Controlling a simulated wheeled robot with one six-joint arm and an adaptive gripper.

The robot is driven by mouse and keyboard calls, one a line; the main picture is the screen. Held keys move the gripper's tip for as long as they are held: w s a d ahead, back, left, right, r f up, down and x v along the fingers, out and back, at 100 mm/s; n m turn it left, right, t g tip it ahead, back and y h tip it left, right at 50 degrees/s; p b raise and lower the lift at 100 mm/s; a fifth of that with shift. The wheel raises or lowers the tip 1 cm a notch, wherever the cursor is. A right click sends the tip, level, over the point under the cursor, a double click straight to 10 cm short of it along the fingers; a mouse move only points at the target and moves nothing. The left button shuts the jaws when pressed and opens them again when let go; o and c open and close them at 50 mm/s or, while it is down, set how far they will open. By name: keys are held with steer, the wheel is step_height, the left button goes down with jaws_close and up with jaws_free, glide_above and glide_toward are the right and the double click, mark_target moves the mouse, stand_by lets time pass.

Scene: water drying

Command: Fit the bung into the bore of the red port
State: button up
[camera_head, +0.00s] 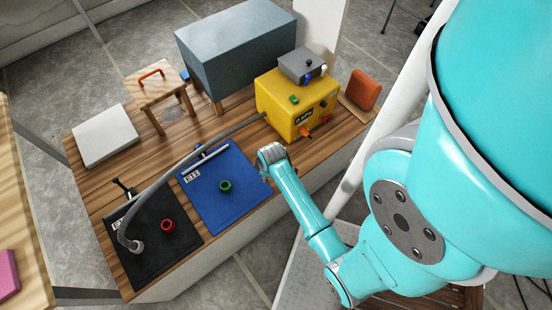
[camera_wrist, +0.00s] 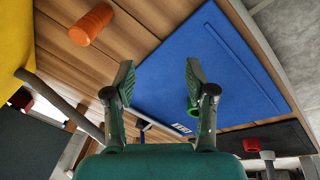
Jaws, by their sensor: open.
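The red port (camera_head: 168,226) is a short red ring with a dark bore, standing on the black mat (camera_head: 150,262). It also shows in the wrist view (camera_wrist: 251,145) at the lower right. An orange ribbed cylinder (camera_wrist: 91,24), which looks like the bung, lies on the wooden bench at the upper left of the wrist view. In the head view an orange piece (camera_head: 306,133) shows at the foot of the yellow box. My gripper (camera_wrist: 160,78) is open and empty above the bench, near the blue mat's edge. Its head-view position (camera_head: 268,160) is right of the mat.
A green port (camera_head: 225,187) stands on the blue mat (camera_head: 245,205). A grey hose (camera_head: 185,158) arches from the yellow box (camera_head: 285,108) to a grey fitting (camera_head: 137,246) on the black mat. A wooden stool (camera_head: 155,90) and a grey-blue block (camera_head: 240,50) stand behind.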

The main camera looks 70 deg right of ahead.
steer(key=d+r, duration=0.1)
steer(key=d, duration=0.2)
steer(key=d+r+g+y, duration=0.1)
steer(key=d, duration=0.3)
steer(key=d+r+g, duration=0.1)
steer(key=d, duration=0.2)
steer(key=shift+d+r+y, duration=0.15)
steer(key=shift+y, duration=0.25)
steer(key=shift+s+d, duration=0.1)
steer(key=shift+d, duration=0.1)
steer(key=shift+n, duration=0.3)
step_height(320, 180, down, 5)
steer(key=shift+s+a+f, duration=0.1)
steer(key=shift+a+f, duration=0.05)
steer(key=shift+f, duration=1.25)
steer(key=shift+s+a+f, duration=0.1)
steer(key=shift+f, duration=1.3)
jaws_close()
